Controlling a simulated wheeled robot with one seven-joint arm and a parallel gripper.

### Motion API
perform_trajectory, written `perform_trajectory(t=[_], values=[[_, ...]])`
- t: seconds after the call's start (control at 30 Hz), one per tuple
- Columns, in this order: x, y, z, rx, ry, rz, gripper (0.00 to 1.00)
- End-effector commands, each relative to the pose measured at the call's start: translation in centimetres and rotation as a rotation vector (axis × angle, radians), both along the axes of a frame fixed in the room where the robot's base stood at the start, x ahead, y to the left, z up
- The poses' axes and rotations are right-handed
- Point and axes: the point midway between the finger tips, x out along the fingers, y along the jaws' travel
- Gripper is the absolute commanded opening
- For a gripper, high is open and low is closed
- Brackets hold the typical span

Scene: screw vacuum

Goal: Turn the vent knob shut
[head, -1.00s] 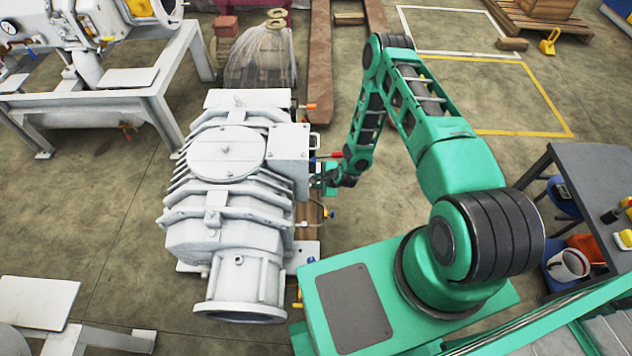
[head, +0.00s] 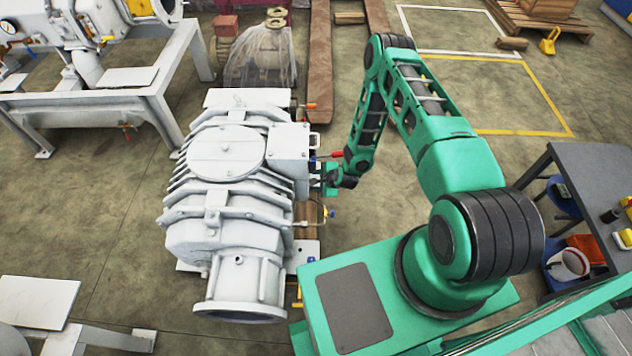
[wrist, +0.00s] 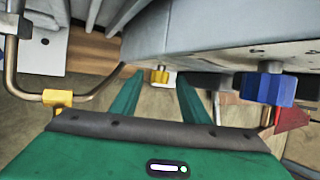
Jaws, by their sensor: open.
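The grey-white pump (head: 222,190) fills the middle of the head view. My gripper (head: 322,178) is at its right side, and its fingers are too small to make out there. In the wrist view my gripper (wrist: 159,76) shows two green fingers, apart and empty. A small yellow knob (wrist: 160,76) under the housing's edge appears between the fingertips; contact is not visible. A larger blue knob (wrist: 268,88) sits on the housing's underside, right of the fingers. I cannot tell from the markings which knob is the vent knob.
A bent pipe with a yellow fitting (wrist: 57,98) runs left of my fingers. A red handle (wrist: 291,119) is at the right; it also shows in the head view (head: 335,155). A grey table (head: 590,190) stands at the right.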

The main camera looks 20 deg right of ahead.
Motion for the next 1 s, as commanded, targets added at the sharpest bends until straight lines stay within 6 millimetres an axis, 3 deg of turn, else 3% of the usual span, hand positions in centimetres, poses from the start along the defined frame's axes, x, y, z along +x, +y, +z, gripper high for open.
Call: perform_trajectory(t=[0.53,1.0], values=[[-4.9,-2.0,7.0,0.000,0.001,-0.003,0.41],[-5.7,-2.3,8.2,-0.001,0.000,-0.002,0.41]])
